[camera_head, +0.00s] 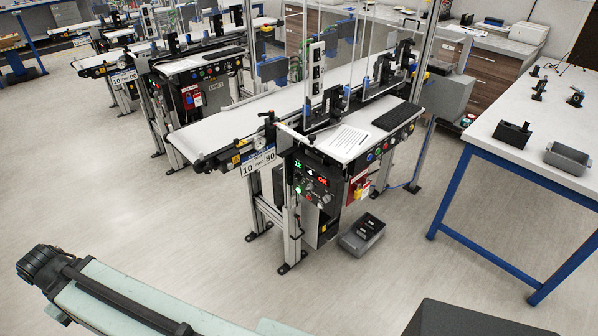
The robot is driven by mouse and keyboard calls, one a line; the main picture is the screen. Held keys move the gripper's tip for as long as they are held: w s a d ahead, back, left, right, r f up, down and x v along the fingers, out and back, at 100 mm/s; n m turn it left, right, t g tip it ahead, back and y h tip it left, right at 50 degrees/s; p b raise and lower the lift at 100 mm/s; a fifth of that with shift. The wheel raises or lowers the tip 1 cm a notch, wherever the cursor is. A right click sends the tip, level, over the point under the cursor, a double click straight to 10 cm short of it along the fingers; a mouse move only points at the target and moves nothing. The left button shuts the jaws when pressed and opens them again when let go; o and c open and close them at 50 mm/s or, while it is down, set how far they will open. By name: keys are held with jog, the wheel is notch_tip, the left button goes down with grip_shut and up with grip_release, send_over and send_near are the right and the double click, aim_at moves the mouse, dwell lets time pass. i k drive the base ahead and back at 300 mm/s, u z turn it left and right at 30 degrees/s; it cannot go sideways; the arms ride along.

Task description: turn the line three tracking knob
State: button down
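The nearest belt conveyor (240,122) stands in the middle of the view, with a white belt and a tag reading 10 and 80 at its near left end. Small black fittings (199,165) sit at the belt's left end. No line number is readable on this conveyor, and I cannot tell which part is the tracking knob. My gripper is not in view.
Two similar conveyors (208,66) stand behind to the left. A blue-legged table (500,140) is at the right. Open floor (130,200) lies to the left and in front.

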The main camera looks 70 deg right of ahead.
aim_at(207, 169)
jog(key=z, duration=0.75)
jog(key=k, duration=1.3)
jog(key=z, duration=1.05)
jog(key=i, duration=1)
jog(key=z, duration=0.1)
